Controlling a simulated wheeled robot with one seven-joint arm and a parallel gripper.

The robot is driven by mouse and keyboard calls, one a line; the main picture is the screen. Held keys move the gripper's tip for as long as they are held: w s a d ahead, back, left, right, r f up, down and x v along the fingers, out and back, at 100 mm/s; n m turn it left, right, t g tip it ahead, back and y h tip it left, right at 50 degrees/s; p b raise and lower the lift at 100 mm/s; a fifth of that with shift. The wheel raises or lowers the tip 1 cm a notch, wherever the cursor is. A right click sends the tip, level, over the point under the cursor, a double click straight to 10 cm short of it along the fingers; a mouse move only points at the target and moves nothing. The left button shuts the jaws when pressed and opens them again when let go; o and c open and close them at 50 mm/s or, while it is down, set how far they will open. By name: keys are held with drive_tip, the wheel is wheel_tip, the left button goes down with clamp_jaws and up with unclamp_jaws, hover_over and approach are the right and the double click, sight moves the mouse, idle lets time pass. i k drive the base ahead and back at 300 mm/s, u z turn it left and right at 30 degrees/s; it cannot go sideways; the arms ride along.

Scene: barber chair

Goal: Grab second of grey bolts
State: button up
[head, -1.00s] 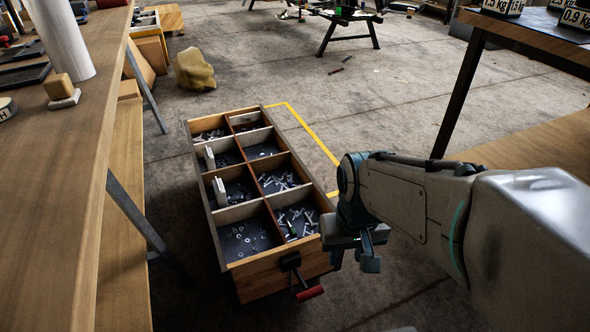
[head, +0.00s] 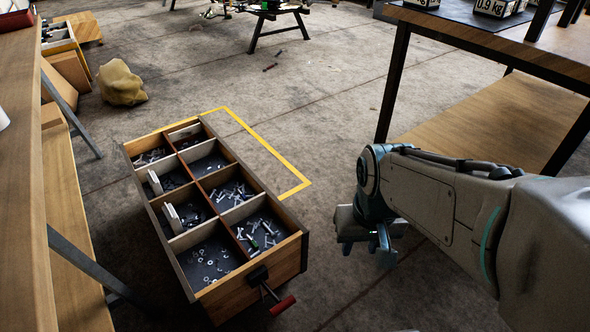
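A wooden box (head: 245,290) divided into several compartments stands on the floor left of centre. Grey bolts (head: 232,194) lie loose in a right-side compartment, and more grey bolts (head: 262,230) lie in the compartment nearer me, with a small green item among them. Washers or nuts (head: 207,265) lie in the near left compartment. Smaller pieces in the far compartments are too small to tell apart. My gripper (head: 368,250) hangs to the right of the box, apart from it, pointing down. Its fingers look parted, and nothing shows between them.
A red-handled clamp or tool (head: 281,304) sits at the box's near end. White upright cards (head: 172,219) stand in the left compartments. A workbench (head: 25,200) borders the left, a table (head: 480,120) the right. Yellow tape (head: 265,143) marks bare floor behind the box.

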sight(273, 234)
drive_tip(key=z, duration=1.65)
drive_tip(key=i, duration=1.25)
drive_tip(key=u, duration=3.8)
drive_tip(key=i, duration=0.5)
drive_tip(key=u, duration=0.1)
